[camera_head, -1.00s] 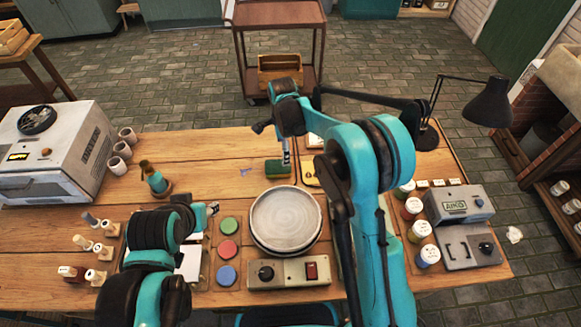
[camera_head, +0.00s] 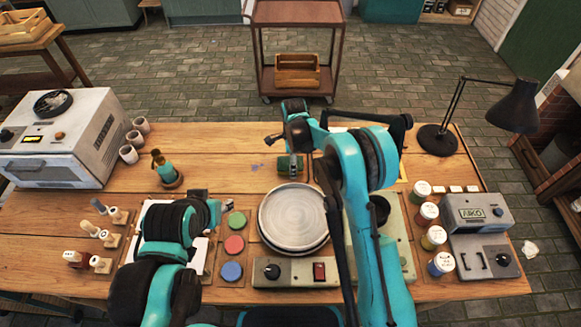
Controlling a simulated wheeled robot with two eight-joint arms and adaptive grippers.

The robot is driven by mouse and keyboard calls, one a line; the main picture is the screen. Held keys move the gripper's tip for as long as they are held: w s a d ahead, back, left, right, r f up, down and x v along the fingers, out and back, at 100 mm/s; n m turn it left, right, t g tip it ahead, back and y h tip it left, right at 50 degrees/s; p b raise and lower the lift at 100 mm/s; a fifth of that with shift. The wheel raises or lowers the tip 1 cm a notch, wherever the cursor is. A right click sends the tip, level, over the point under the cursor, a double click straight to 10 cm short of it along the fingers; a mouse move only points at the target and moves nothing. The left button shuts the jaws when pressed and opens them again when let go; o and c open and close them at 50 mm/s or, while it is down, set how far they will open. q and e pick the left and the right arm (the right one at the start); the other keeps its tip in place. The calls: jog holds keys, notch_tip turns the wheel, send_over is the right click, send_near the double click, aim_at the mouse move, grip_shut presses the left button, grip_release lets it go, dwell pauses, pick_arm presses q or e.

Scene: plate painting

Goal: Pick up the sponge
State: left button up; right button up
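The sponge (camera_head: 287,167), green with a little yellow, sits on the wooden table behind the grey plate. My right gripper (camera_head: 297,160) reaches down at the sponge and covers part of it from above. Its fingertips are small and partly hidden, so I cannot tell whether they touch or grip it. My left gripper (camera_head: 212,203) is low over the left side of the table, beside the coloured discs. Nothing shows in it, and its fingers are too small to read.
The round plate (camera_head: 293,217) rests on a wheel with a control box (camera_head: 296,273) in front. Paint jars (camera_head: 430,212) and a grey device (camera_head: 480,226) stand right. A lamp (camera_head: 514,107) stands back right, a bottle (camera_head: 165,168) left. Table behind the bottle is clear.

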jog(key=shift+c, duration=0.3)
jog(key=c, duration=0.8)
jog(key=shift+r, duration=0.15)
jog(key=shift+r, duration=0.3)
notch_tip(320, 180, up, 4)
jog(key=shift+p, duration=1.05)
jog(key=s+d+r+p, duration=0.2)
jog(key=s+d+r, duration=0.4)
jog(key=d, duration=0.4)
jog(key=shift+s+p, duration=0.15)
jog(key=shift+p, duration=0.25)
jog(key=shift+r, duration=0.1)
